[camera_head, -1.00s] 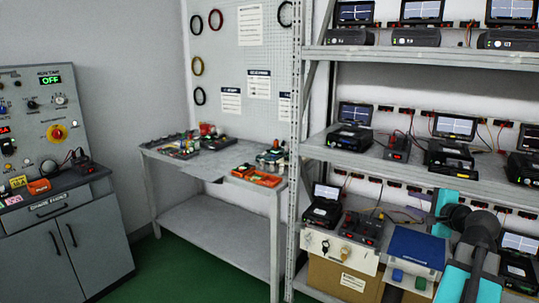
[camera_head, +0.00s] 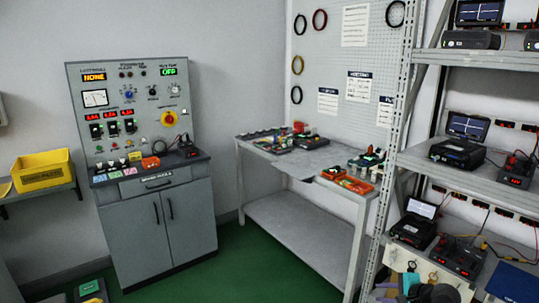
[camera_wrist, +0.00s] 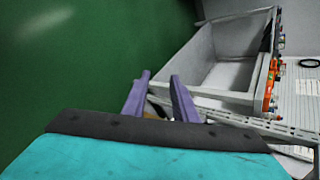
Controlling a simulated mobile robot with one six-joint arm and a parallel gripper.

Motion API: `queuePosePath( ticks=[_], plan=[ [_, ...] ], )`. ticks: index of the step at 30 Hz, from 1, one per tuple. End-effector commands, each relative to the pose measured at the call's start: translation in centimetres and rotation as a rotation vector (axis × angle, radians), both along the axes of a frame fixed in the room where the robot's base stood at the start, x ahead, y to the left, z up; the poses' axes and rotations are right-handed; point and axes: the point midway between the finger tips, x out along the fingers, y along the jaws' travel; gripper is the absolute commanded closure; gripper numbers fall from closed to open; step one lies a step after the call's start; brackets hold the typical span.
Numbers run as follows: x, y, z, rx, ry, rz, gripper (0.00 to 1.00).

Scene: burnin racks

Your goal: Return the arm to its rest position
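My gripper (camera_wrist: 159,78) shows in the wrist view as two purple fingers, parted and with nothing seen held between their tips. It hangs over the green floor (camera_wrist: 90,60), beside the grey workbench (camera_wrist: 200,75), which appears tilted in that view.
A grey control cabinet (camera_head: 160,240) stands at the left, with a yellow bin (camera_head: 43,171) on a shelf beside it. The workbench (camera_head: 270,207) holds trays. A metal rack (camera_head: 440,175) with instruments fills the right. Green floor (camera_head: 230,270) is open between them.

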Motion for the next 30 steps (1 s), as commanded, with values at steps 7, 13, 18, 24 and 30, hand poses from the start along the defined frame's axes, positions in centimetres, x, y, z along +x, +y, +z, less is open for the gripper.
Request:
queuePosePath(
  ticks=[7,13,18,24,30],
  plan=[
    [-1.7,8.6,-7.9,-0.023,0.126,0.172,0.74],
    [-4.5,14.8,-13.7,-0.057,0.225,0.319,0.74],
    [-7.9,19.3,-18.3,-0.095,0.306,0.451,0.74],
    [-12.9,23.8,-23.3,-0.145,0.4,0.618,0.74],
    [-18.7,27.1,-27.7,-0.207,0.491,0.798,0.74]
  ],
)
